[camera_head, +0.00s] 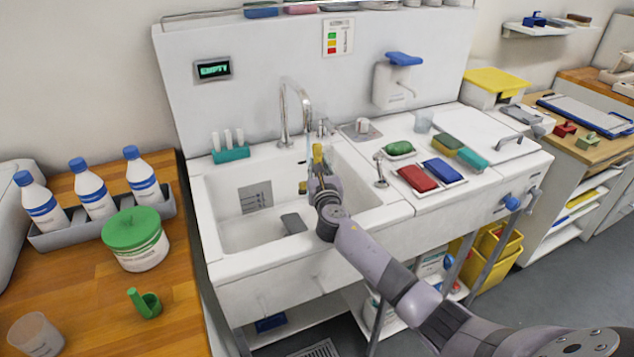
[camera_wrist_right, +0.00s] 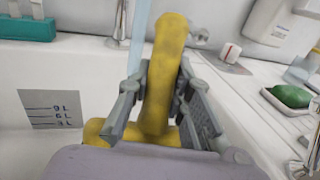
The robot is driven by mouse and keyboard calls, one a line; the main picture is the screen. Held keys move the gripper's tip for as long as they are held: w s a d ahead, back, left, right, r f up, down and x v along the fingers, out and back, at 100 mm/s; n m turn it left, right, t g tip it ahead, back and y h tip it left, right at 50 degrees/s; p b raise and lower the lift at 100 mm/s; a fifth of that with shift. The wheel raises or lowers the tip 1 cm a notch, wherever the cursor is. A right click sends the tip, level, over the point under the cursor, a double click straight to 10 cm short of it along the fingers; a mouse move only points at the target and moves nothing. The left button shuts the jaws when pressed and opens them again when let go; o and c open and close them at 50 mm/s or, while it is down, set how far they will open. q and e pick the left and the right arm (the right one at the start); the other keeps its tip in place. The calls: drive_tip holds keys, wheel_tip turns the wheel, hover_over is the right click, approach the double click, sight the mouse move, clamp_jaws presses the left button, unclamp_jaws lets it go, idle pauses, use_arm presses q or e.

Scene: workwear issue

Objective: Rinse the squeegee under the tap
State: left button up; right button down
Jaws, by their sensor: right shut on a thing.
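My right gripper (camera_head: 318,186) reaches over the sink basin (camera_head: 235,232) and is shut on a yellow thing (camera_head: 317,153), which appears to be the squeegee. In the right wrist view the yellow piece (camera_wrist_right: 165,75) stands up between the fingers of my gripper (camera_wrist_right: 165,110), with more yellow low on the left. The curved metal tap (camera_head: 283,112) is just behind and left of it. A pale blue vertical strip (camera_wrist_right: 140,35), apparently running water, passes behind the left finger; I cannot tell whether it touches the yellow piece. My left gripper is out of view.
A dark grey object (camera_head: 293,223) lies in the basin. A teal rack (camera_head: 231,154) stands on the back left rim. Red (camera_head: 416,178) and blue (camera_head: 444,170) pads lie on the right counter. A green-lidded tub (camera_head: 136,240) stands left. A display (camera_head: 212,69) reads "EMPTY".

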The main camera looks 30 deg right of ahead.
drive_tip(key=shift+a+r, duration=0.1)
drive_tip(key=shift+a, duration=0.35)
drive_tip(key=shift+d, duration=0.2)
drive_tip(key=shift+d, duration=0.45)
